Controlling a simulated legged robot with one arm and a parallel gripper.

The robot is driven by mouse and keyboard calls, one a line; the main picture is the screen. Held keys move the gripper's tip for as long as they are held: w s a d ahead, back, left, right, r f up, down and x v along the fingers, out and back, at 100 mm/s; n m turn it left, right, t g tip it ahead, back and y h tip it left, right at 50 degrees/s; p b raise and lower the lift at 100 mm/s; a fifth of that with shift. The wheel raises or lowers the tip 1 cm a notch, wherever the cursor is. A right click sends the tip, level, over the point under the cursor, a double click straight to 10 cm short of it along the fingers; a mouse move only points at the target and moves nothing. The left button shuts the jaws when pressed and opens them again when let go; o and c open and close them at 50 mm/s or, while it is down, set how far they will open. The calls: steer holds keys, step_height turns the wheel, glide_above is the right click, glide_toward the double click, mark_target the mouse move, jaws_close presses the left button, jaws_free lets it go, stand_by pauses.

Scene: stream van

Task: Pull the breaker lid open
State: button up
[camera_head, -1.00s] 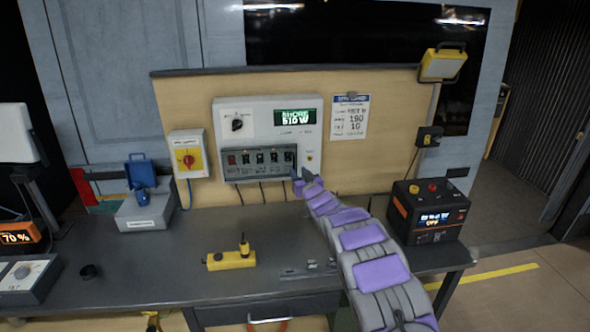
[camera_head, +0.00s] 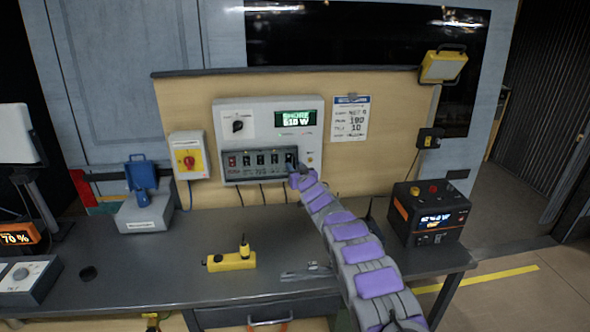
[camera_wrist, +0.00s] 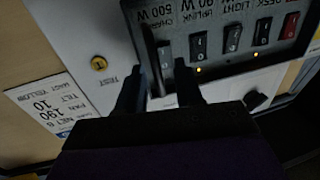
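The breaker panel is a dark strip of rocker switches (camera_head: 260,164) low on a white wall box (camera_head: 228,110). A dark upright bar, perhaps the lid's handle (camera_wrist: 150,48), stands at the strip's end by the label "500 W" in the wrist view. My gripper (camera_head: 294,172) is at the right end of the strip. In the wrist view its two dark fingers (camera_wrist: 160,80) are apart, with their tips close to the bar's lower end. I cannot tell whether they touch it. The lid itself is hard to make out, and the switches are visible.
A yellow box with a red knob (camera_head: 189,160) is left of the panel, and a paper sheet (camera_head: 350,119) is right of it. On the bench stand a blue-capped grey box (camera_head: 146,210), a yellow block (camera_head: 231,262) and a black power unit (camera_head: 428,215).

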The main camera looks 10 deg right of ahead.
steer(key=shift+d, duration=0.2)
steer(key=shift+c, duration=0.5)
jaws_close()
stand_by(0.8)
